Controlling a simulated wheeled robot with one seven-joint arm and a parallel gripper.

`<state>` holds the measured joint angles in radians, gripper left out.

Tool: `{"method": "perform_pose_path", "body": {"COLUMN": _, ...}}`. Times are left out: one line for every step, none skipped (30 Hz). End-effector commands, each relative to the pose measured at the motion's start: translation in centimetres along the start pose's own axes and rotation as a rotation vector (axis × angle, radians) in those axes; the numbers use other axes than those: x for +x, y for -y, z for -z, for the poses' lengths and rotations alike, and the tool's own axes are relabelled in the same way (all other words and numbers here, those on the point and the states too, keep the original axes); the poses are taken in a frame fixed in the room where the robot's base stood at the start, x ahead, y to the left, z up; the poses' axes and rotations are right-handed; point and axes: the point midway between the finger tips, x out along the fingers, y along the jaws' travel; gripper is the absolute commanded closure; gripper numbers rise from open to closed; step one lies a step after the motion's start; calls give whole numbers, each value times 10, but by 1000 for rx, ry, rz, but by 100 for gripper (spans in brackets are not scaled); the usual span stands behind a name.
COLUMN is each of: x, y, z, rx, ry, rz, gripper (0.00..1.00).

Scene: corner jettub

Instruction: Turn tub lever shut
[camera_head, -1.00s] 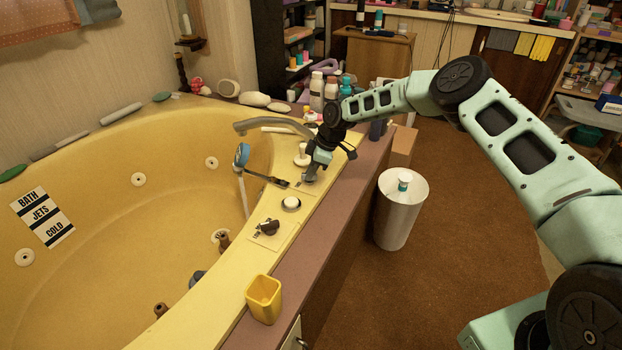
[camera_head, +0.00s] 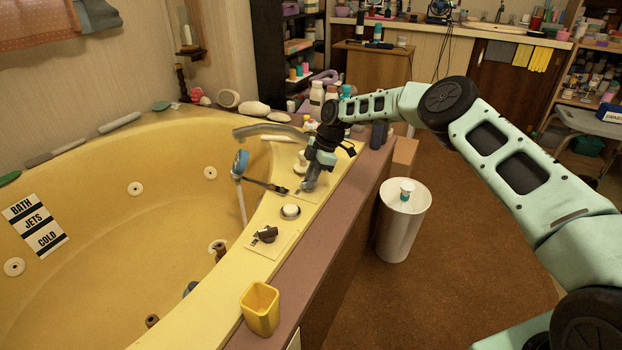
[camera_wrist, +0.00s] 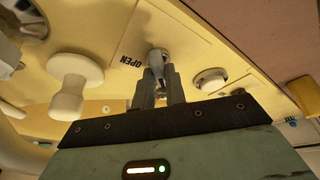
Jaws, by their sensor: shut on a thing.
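The tub lever (camera_wrist: 156,60) is a small grey metal handle on a yellow plate on the tub's rim, with the word OPEN printed beside it. My gripper (camera_wrist: 160,88) is shut on the lever, with one finger on each side of it. In the head view my gripper (camera_head: 311,178) is over the rim of the yellow tub (camera_head: 110,190), and the lever is mostly hidden by it. The lever's exact turn angle is hard to tell.
A white knob (camera_wrist: 75,85) and a round white button (camera_wrist: 210,80) flank the lever. A curved spout (camera_head: 270,130), a blue-headed hand shower (camera_head: 241,163) and a second dark lever (camera_head: 267,235) are close by. A yellow cup (camera_head: 260,308) stands on the ledge.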

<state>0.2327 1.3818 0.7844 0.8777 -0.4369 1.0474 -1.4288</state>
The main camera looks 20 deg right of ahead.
Motion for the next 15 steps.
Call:
{"method": "perform_pose_path", "body": {"x": 0, "y": 0, "z": -2, "rx": -1, "ry": 3, "rz": 1, "gripper": 100}}
{"method": "perform_pose_path", "body": {"x": 0, "y": 0, "z": -2, "rx": -1, "ry": 3, "rz": 1, "gripper": 100}}
{"method": "perform_pose_path", "body": {"x": 0, "y": 0, "z": -2, "rx": -1, "ry": 3, "rz": 0, "gripper": 100}}
{"method": "perform_pose_path", "body": {"x": 0, "y": 0, "z": -2, "rx": -1, "ry": 3, "rz": 0, "gripper": 100}}
{"method": "perform_pose_path", "body": {"x": 0, "y": 0, "z": -2, "rx": -1, "ry": 3, "rz": 0, "gripper": 100}}
{"method": "perform_pose_path", "body": {"x": 0, "y": 0, "z": -2, "rx": -1, "ry": 3, "rz": 0, "gripper": 79}}
{"method": "perform_pose_path", "body": {"x": 0, "y": 0, "z": -2, "rx": -1, "ry": 3, "rz": 0, "gripper": 71}}
{"method": "perform_pose_path", "body": {"x": 0, "y": 0, "z": -2, "rx": 0, "ry": 3, "rz": 0, "gripper": 65}}
{"method": "perform_pose_path", "body": {"x": 0, "y": 0, "z": -1, "rx": 0, "ry": 3, "rz": 0, "gripper": 65}}
{"method": "perform_pose_path", "body": {"x": 0, "y": 0, "z": -1, "rx": 0, "ry": 3, "rz": 0, "gripper": 65}}
{"method": "perform_pose_path", "body": {"x": 0, "y": 0, "z": -1, "rx": 0, "ry": 2, "rz": 0, "gripper": 65}}
{"method": "perform_pose_path", "body": {"x": 0, "y": 0, "z": -1, "rx": 0, "ry": 2, "rz": 0, "gripper": 65}}
{"method": "perform_pose_path", "body": {"x": 0, "y": 0, "z": -1, "rx": 0, "ry": 2, "rz": 0, "gripper": 65}}
{"method": "perform_pose_path", "body": {"x": 0, "y": 0, "z": -1, "rx": 0, "ry": 2, "rz": 0, "gripper": 65}}
{"method": "perform_pose_path", "body": {"x": 0, "y": 0, "z": -1, "rx": 0, "ry": 2, "rz": 0, "gripper": 65}}
